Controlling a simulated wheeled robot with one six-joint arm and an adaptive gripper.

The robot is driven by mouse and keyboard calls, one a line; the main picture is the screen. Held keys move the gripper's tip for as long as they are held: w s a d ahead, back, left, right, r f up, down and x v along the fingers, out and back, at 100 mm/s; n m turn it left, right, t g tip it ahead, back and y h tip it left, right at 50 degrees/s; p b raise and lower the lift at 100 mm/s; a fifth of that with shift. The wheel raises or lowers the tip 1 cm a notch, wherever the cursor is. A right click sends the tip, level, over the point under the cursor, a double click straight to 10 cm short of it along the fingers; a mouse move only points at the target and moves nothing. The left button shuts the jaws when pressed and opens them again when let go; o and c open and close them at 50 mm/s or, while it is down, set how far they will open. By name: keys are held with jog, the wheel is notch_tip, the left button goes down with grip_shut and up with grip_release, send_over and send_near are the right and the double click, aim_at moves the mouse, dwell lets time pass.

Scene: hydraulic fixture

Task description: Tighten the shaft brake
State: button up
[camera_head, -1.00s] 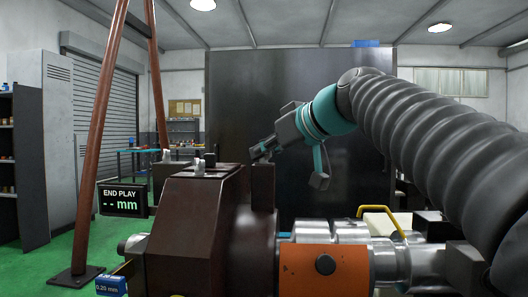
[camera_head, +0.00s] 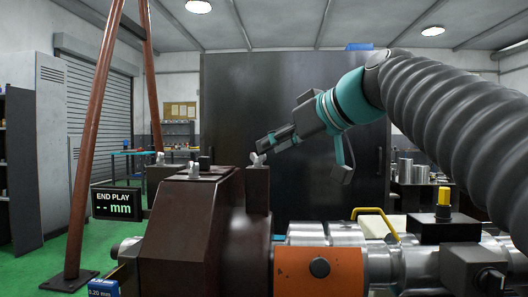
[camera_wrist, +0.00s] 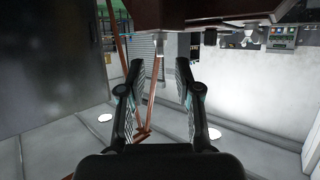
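A dark post (camera_head: 258,190) stands beside the brown housing (camera_head: 190,225) and has a small grey wing-shaped screw (camera_head: 257,160) on top. I take this screw to be the brake's, but no label shows it. My gripper (camera_head: 264,144) comes from the upper right, its tips close to the screw; in the head view I cannot tell whether they touch. In the wrist view my gripper (camera_wrist: 157,78) has its two fingers apart. A slim silver piece (camera_wrist: 158,72) shows in the gap, not clamped by either finger. The silver shaft (camera_head: 380,265) carries an orange collar (camera_head: 318,272).
More wing screws (camera_head: 194,169) sit on the housing's left top. An END PLAY display (camera_head: 117,204) reads "-- mm". A brown tripod leg (camera_head: 92,150) stands left. A yellow handle (camera_head: 377,213) and a yellow-topped black box (camera_head: 443,228) are at right.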

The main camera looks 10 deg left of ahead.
jog(key=v, duration=0.6)
jog(key=shift+s+d+r, duration=0.2)
jog(key=shift+d, duration=0.05)
jog(key=shift+s, duration=0.1)
